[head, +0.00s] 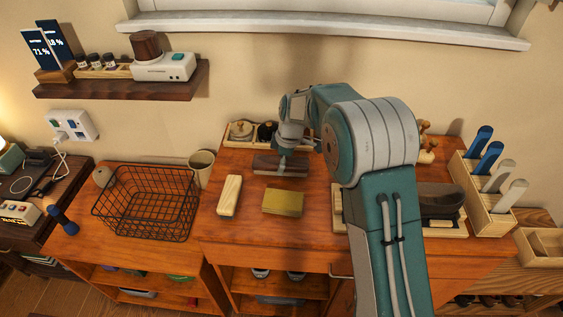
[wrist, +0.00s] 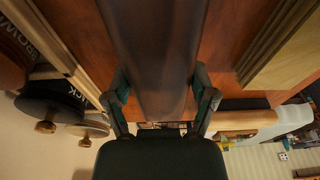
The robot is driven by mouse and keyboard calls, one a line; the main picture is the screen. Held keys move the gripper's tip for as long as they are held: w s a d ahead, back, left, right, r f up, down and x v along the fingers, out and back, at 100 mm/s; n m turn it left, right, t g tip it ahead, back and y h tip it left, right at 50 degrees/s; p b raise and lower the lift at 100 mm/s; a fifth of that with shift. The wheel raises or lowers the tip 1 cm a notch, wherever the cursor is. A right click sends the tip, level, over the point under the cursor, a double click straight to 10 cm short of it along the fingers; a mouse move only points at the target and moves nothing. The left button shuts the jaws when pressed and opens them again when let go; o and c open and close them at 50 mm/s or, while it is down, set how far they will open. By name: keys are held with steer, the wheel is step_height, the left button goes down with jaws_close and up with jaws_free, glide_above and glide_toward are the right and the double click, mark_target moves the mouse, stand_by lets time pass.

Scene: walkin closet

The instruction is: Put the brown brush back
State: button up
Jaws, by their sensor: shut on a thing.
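The brown brush (head: 268,165) is a long dark-brown block held over the back middle of the orange wooden cabinet top. My gripper (head: 283,160) is shut on it from above. In the wrist view the brush (wrist: 155,55) fills the middle, with the fingers of my gripper (wrist: 162,98) on either side of it. I cannot tell whether its underside touches the surface. A light wooden tray (head: 460,230) on the right of the cabinet top holds a dark brush (head: 440,197). My arm hides the tray's middle.
A tin holder (head: 232,142) stands behind the held brush. A wooden block (head: 229,196) and an olive block (head: 283,203) lie in front. A slotted rack (head: 486,212) with several handled tools stands right.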

mark_target(289, 161)
steer(key=o, duration=1.1)
steer(key=shift+o, duration=0.2)
step_height(289, 161, up, 12)
steer(key=d, duration=0.2)
